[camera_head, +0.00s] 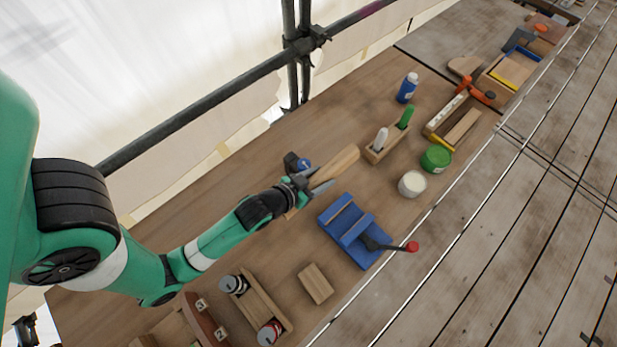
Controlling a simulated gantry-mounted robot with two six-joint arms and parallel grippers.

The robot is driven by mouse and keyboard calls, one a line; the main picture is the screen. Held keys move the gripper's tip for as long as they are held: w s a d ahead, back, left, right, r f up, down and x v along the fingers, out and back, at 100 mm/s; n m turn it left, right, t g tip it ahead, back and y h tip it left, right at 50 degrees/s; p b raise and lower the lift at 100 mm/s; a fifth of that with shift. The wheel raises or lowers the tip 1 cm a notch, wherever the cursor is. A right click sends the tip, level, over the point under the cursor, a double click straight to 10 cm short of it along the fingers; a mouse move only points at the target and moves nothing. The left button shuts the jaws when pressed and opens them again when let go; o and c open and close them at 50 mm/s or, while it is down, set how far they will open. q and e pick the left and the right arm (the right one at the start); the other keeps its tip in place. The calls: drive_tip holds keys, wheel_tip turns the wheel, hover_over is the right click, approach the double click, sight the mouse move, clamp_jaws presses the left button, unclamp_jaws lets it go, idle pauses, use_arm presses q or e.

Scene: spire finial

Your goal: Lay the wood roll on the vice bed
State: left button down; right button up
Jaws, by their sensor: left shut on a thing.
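The wood roll (335,166) is a light tan, tapered wooden piece at the middle of the bench. My left gripper (316,184) is shut on it near its lower left end, with the fingers along its sides. The vice bed (346,221) is blue, with two raised jaws and a dark handle ending in a red knob (411,247). It sits on the bench just below and right of the gripper, apart from the roll. The fingers partly hide the roll's near end. My right gripper is not in view.
A wooden holder (377,152) with a white and a green bottle stands beyond the roll. A white tub (412,184) and a green tub (436,158) stand right of it. A wood block (315,284) and a tray with cans (263,304) lie nearer.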

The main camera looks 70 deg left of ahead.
sight(317, 201)
use_arm(q)
drive_tip(key=shift+a, duration=0.15)
wheel_tip(317, 201, down, 14)
drive_tip(key=b, duration=0.5)
drive_tip(key=shift+f+b, duration=0.1)
drive_tip(key=shift+b, duration=0.3)
drive_tip(key=shift+s+a+r, duration=0.2)
drive_tip(key=shift+a+r, duration=0.05)
drive_tip(key=shift+a, duration=0.1)
drive_tip(key=a, duration=0.1)
drive_tip(key=s+a, duration=0.1)
drive_tip(key=shift+s+a+f, duration=0.1)
drive_tip(key=shift+a, duration=0.25)
drive_tip(key=shift+s+a+f+b, duration=0.1)
drive_tip(key=shift+a+f+b, duration=0.1)
drive_tip(key=shift+b, duration=0.25)
drive_tip(key=shift+f, duration=0.3)
drive_tip(key=shift+d, duration=0.1)
